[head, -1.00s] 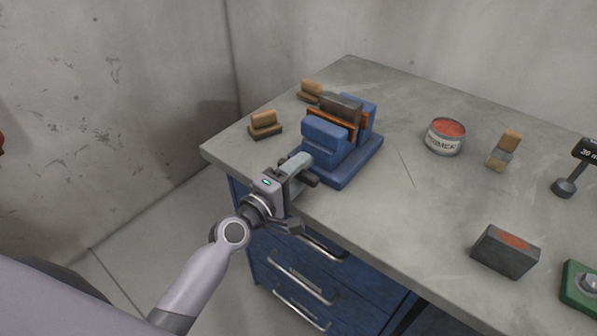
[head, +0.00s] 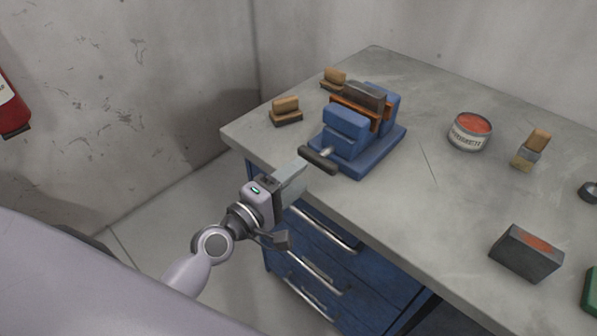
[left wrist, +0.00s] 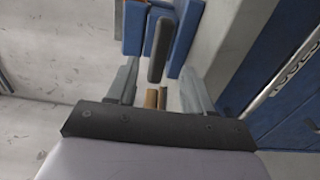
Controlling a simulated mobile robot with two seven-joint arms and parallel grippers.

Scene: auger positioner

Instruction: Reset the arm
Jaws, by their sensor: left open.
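My left gripper (head: 296,180) is in the head view, in front of the workbench's front left edge. It is apart from the blue vise (head: 366,150) and just short of the vise's dark handle bar (head: 319,160). In the left wrist view its two grey fingers (left wrist: 158,88) stand apart with nothing gripped between them. The vise handle (left wrist: 160,48) shows beyond and between the fingertips, with the blue vise body (left wrist: 184,38) behind it. A dark block with an orange-brown piece (head: 362,97) sits between the vise jaws. My right gripper is in neither view.
The workbench (head: 420,200) has blue drawers with metal handles below my arm. Two wooden brushes (head: 286,110) lie left of the vise. A tin (head: 470,131), a small wood block (head: 531,148) and a dark box (head: 526,252) stand to the right. A red extinguisher (head: 12,108) hangs at left.

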